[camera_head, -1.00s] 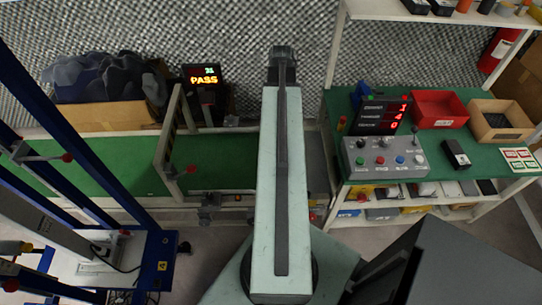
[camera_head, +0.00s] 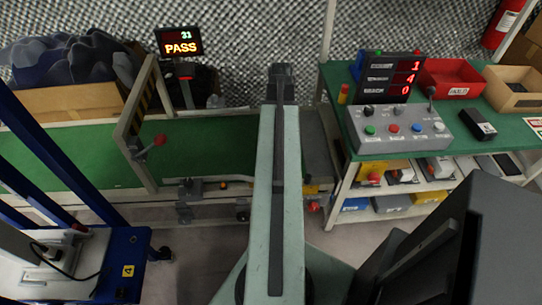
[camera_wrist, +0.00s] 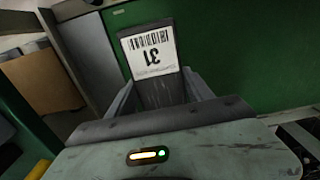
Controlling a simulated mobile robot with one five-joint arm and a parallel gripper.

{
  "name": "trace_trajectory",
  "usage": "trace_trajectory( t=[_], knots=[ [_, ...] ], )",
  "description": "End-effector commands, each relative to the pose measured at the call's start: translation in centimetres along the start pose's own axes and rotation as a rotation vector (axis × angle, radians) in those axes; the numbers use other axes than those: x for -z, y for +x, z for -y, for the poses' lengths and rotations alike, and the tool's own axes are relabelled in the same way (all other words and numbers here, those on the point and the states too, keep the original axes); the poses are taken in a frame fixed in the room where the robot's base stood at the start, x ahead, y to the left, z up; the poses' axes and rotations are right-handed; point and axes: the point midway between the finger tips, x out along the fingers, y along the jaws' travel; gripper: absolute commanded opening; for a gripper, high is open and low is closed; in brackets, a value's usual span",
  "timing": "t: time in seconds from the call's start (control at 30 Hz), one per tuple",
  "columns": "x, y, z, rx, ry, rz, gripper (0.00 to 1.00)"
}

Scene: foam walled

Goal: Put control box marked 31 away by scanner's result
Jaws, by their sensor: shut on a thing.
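The control box (camera_wrist: 158,88) is dark with a white barcode label that reads 31, upside down in the wrist view. My gripper (camera_wrist: 163,95) is shut on it, with one finger on each side. In the head view my arm hides most of the held box. The scanner's screen (camera_head: 180,42) stands behind the belt at the left and reads 31 and PASS.
The green belt (camera_head: 75,150) with a gate frame (camera_head: 139,120) runs at the left. The green bench (camera_head: 510,135) at the right holds a counter display (camera_head: 388,80), a button panel (camera_head: 400,128), a red bin (camera_head: 455,80), a cardboard tray (camera_head: 510,103) and a black box (camera_head: 478,125). Filled shelves (camera_head: 430,180) lie below.

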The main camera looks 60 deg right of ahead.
Motion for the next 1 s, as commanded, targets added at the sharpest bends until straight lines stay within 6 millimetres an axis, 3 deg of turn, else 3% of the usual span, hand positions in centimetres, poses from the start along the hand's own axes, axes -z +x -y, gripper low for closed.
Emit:
trace_trajectory(
  t=[0.03,0.27,0.53,0.77,1.0],
  knots=[
    [0.0,0.9,-0.1,0.000,0.009,0.000,0.00],
    [0.0,1.3,-0.2,0.000,0.016,0.000,0.00],
    [0.0,6.8,-0.2,0.000,0.015,0.000,0.00],
    [0.0,7.4,-0.2,0.000,0.015,0.000,0.00],
    [0.0,11.1,-0.2,0.000,0.015,0.000,0.00]
  ],
)
